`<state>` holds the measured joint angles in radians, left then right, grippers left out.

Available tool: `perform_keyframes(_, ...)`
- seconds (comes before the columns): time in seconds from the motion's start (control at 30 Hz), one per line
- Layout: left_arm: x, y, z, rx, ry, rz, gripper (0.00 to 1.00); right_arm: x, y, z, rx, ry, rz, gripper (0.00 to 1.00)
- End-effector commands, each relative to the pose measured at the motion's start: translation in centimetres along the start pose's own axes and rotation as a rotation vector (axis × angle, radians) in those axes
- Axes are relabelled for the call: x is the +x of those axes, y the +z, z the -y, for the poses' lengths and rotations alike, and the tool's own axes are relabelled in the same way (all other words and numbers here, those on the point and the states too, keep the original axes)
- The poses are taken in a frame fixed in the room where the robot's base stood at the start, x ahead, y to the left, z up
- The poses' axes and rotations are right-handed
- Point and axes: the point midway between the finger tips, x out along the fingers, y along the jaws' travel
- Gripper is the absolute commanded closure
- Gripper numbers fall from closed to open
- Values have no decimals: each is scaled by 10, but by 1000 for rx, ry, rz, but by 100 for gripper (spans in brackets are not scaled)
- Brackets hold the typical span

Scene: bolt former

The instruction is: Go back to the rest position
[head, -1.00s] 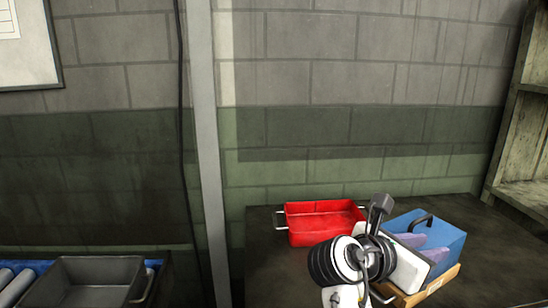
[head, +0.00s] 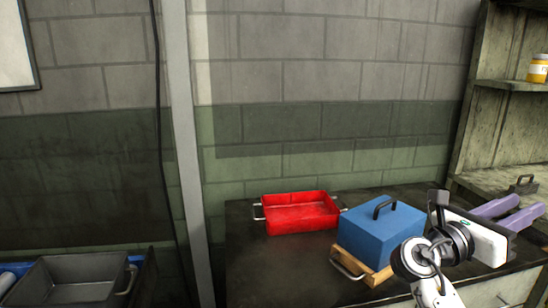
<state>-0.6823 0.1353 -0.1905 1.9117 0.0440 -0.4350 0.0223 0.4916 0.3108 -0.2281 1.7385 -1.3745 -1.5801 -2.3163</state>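My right gripper (head: 529,205) is at the right edge of the head view, at the end of my black and white wrist. Its two purple fingers point right and stand apart, with nothing visible between them. A blue box (head: 380,232) with a black top handle sits on a wooden tray (head: 358,270) with a metal handle, on the dark table. The gripper is to the right of the blue box and apart from it in the picture. My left gripper is not in view.
A red tray (head: 300,224) with metal handles lies left of the blue box on the table (head: 262,277). A grey bin (head: 72,280) is at the lower left. Wooden shelves (head: 515,87) at the right hold a yellow jar (head: 538,68). A pale vertical post (head: 190,170) stands left of the table.

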Motion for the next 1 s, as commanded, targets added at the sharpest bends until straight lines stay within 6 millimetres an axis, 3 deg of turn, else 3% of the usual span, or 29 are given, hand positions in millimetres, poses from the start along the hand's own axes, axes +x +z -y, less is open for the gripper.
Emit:
perform_keyframes(0.1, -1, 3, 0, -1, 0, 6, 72, 34, 19, 24, -31, -72, 100, 72)
perform_keyframes(0.3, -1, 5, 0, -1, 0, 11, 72, 74, 51, 60, -74, -171, 237, 72)
perform_keyframes(0.33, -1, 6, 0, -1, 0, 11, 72, 72, 43, 53, -67, -139, 235, 72)
perform_keyframes(0.67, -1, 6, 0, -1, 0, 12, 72, 40, -79, -26, 204, 310, 36, 72)
perform_keyframes(0.83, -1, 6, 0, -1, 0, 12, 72, -6, -177, -54, 421, 532, -246, 72)
perform_keyframes(1.0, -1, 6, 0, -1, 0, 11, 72, -81, -284, -55, 700, 631, -686, 72)
